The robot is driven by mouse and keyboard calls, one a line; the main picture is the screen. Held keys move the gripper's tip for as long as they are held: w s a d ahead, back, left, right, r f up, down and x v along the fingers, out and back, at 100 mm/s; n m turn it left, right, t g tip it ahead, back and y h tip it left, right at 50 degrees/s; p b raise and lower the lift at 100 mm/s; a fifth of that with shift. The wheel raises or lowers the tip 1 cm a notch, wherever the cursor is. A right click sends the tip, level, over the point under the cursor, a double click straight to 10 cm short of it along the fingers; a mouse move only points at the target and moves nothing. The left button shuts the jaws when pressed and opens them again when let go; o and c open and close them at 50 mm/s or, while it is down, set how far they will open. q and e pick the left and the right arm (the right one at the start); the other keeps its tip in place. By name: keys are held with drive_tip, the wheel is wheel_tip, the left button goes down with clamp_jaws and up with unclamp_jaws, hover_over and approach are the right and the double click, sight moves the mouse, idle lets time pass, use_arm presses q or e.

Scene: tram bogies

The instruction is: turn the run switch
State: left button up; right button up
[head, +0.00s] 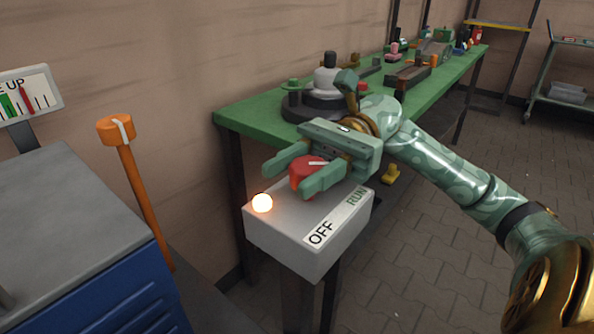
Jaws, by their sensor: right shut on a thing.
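The run switch is a red knob (304,181) with a white pointer mark, on top of a pale grey box (287,232) on a post. A label strip (338,216) on the box reads OFF at its near end and RUN at its far end. The white mark points right, towards the RUN side. A round lamp (262,203) on the box glows orange-white. My right gripper (297,178) reaches in from the right, shut on the red knob with one finger on each side. Its fingers hide parts of the knob. My left gripper is not in view.
A green workbench (245,118) with several parts on it stands behind the box along the wall. An orange lever (143,190) and a grey-topped blue cabinet (75,225) stand at the left. The paved floor at the right is mostly clear, with a trolley (560,90) far back.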

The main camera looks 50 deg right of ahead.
drive_tip(key=o, duration=1)
drive_tip(key=shift+d, duration=0.15)
drive_tip(key=shift+d, duration=0.3)
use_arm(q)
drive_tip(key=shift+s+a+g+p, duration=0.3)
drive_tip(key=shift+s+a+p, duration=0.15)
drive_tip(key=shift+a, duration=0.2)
use_arm(e)
drive_tip(key=d, duration=1.5)
drive_tip(key=shift+w+d, duration=0.1)
drive_tip(key=shift+d, duration=0.2)
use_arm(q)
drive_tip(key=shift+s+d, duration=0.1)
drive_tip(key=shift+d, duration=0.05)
